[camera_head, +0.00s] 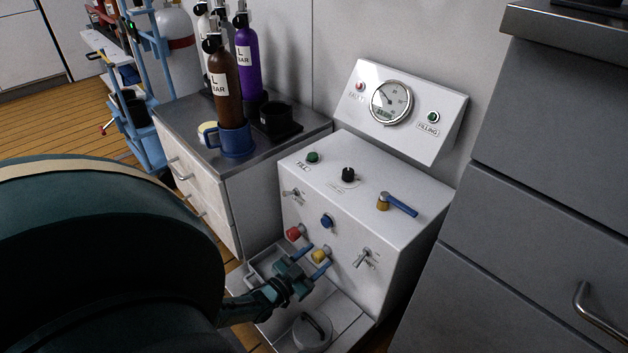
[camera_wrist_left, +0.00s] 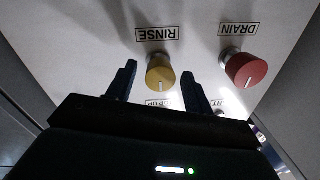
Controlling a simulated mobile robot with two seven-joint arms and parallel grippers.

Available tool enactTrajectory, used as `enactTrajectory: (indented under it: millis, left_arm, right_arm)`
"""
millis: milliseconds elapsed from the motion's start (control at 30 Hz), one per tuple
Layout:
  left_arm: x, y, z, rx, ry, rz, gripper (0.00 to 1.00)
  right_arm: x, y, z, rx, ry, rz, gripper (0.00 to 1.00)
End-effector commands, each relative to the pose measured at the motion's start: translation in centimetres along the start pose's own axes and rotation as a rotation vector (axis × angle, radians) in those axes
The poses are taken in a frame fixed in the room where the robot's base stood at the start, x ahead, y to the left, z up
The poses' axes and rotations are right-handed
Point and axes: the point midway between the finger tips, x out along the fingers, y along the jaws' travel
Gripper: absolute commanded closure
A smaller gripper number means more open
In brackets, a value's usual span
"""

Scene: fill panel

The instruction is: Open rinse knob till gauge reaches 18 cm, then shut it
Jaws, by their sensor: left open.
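The yellow rinse knob (camera_head: 319,256) is on the lower front of the white panel (camera_head: 300,225). In the left wrist view the rinse knob (camera_wrist_left: 160,75) sits under the upside-down RINSE label, with a light pointer line on its face. My left gripper (camera_head: 312,262) is open, one finger on each side of the knob; I cannot tell whether they touch it. In the left wrist view the gripper (camera_wrist_left: 160,80) fingers show apart from the knob's sides. The round gauge (camera_head: 391,102) is on the slanted back panel; its reading is too small to tell. My right gripper is not in view.
A red drain knob (camera_head: 294,233) is left of the rinse knob, and a blue knob (camera_head: 327,221) is above. Toggle switches (camera_head: 366,258) and a blue-handled lever (camera_head: 398,204) are nearby. A tray (camera_head: 345,322) lies below the panel. Grey drawers (camera_head: 520,220) stand at right.

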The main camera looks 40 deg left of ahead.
Motion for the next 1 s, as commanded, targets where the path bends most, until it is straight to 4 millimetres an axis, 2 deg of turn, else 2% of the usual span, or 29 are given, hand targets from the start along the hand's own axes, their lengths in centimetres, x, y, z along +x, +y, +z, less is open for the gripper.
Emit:
enactTrajectory:
  millis: [100,633,1000]
  left_arm:
    - [-0.03,-0.02,-0.01,0.0,0.0,0.0,0.5]
    - [-0.06,0.0,0.0,0.0,0.0,0.0,0.93]
    - [-0.08,0.01,0.0,-0.069,-0.003,0.001,0.93]
  right_arm:
    - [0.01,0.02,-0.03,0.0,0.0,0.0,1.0]
    - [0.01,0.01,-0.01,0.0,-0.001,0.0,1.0]
    - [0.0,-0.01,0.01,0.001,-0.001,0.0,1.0]
